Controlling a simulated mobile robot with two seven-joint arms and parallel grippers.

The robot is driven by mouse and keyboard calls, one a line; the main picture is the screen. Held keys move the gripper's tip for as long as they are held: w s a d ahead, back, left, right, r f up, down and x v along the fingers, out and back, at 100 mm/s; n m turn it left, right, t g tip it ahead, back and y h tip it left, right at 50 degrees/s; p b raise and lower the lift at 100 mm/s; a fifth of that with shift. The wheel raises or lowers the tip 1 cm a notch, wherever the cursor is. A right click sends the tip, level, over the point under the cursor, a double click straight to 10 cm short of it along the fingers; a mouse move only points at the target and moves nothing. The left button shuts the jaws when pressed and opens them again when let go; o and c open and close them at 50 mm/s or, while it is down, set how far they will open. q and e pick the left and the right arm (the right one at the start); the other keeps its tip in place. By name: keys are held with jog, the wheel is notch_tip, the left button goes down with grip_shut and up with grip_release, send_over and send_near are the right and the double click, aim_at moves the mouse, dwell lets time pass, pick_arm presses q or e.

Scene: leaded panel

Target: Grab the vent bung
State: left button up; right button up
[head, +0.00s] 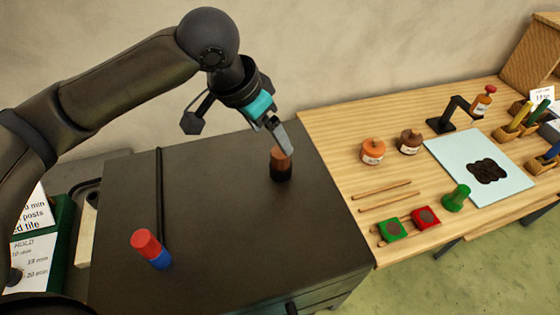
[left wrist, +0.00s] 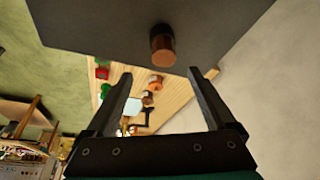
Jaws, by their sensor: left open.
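A short cylinder with a copper-orange top and a dark lower part (head: 281,171) stands on the dark bench top near its right side; it may be the vent bung, but no label shows. My left gripper (head: 283,146) is open right at its top and partly hides it. In the left wrist view the cylinder (left wrist: 162,47) is beyond the open fingertips (left wrist: 161,73), roughly centred between them, and nothing is held. My right gripper is not in view.
The dark bench top (head: 225,225) is otherwise mostly clear, with a thin black rod (head: 160,200) at its left. The adjoining wooden table (head: 340,135) holds jars, sticks, red and green blocks, a green knobbed piece (head: 457,197) and a pale sheet with a dark blot.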

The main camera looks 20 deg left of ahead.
aim_at(280, 152)
pick_arm(q)
jog(key=x, duration=0.9)
jog(key=shift+w+a+f, duration=0.2)
jog(key=shift+a, duration=0.05)
grip_shut()
dwell(0.4)
